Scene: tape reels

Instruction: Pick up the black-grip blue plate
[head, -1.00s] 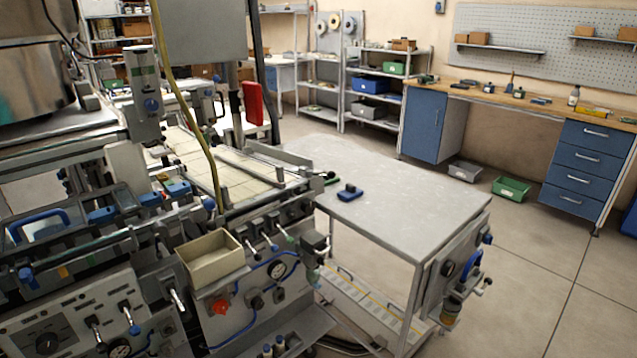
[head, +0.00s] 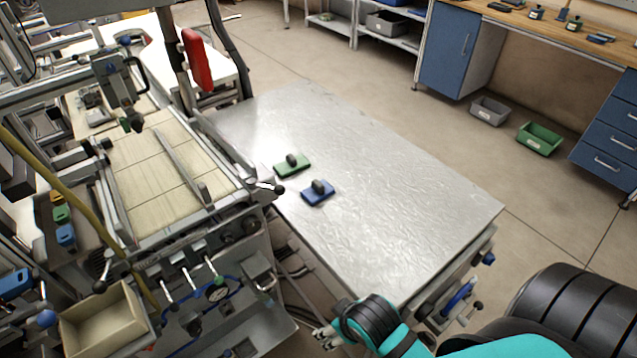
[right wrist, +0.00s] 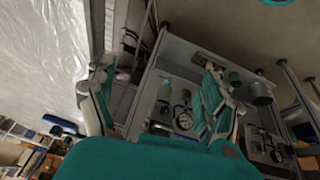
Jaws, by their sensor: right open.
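The blue plate with a black grip (head: 318,193) lies flat on the metal-topped table in the head view, near its left edge. A green plate with a dark grip (head: 293,165) lies just behind it to the left, apart from it. My right gripper (head: 326,335) is at the bottom of the head view, at the table's near edge, well short of the blue plate. In the right wrist view its two fingers stand apart with nothing between them (right wrist: 158,80). I cannot make out the blue plate in that view. My left gripper is not in view.
The metal table (head: 400,200) is otherwise clear on top. A machine with a tiled bed (head: 150,160) and levers stands close on its left. An open beige bin (head: 103,320) is at the lower left. Grey (head: 489,110) and green (head: 540,138) bins sit on the floor beyond.

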